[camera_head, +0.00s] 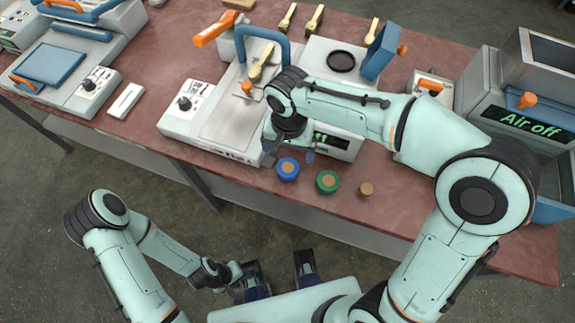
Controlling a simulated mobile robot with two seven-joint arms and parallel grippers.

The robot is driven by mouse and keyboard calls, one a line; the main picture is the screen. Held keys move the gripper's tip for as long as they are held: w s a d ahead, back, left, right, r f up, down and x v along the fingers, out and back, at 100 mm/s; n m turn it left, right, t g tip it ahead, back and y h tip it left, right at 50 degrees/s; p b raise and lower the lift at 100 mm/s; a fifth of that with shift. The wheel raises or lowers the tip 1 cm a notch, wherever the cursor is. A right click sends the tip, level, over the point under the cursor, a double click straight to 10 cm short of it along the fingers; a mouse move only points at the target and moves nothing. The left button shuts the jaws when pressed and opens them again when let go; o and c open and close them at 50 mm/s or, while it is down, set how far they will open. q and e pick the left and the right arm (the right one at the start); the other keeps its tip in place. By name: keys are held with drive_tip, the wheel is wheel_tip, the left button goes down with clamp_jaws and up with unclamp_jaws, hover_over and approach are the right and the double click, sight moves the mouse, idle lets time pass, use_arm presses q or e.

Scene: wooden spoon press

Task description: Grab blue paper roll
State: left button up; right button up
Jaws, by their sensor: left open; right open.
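The blue paper roll (288,169), a short blue ring with a tan middle, stands near the front edge of the red-brown table (230,170). My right gripper (290,155) points down just above and behind the roll in the picture. Its fingers are apart, and nothing shows between them. I cannot tell whether it touches the roll. My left gripper (240,283) hangs low in front of the table, far from the roll, and is partly hard to make out against dark parts of my body.
A green roll (327,181) and a small tan roll (366,189) stand right of the blue one. A press machine (225,125) with a blue handle is behind. An "Air off" box (525,123) is at right. Wooden spoons (287,17) lie at the back.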

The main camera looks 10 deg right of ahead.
sight(288, 167)
drive_tip(key=f, duration=0.8)
drive_tip(key=shift+w+f+b, duration=0.15)
drive_tip(key=shift+w+b, duration=0.1)
drive_tip(key=shift+b, duration=0.15)
drive_tip(key=c, duration=1.1)
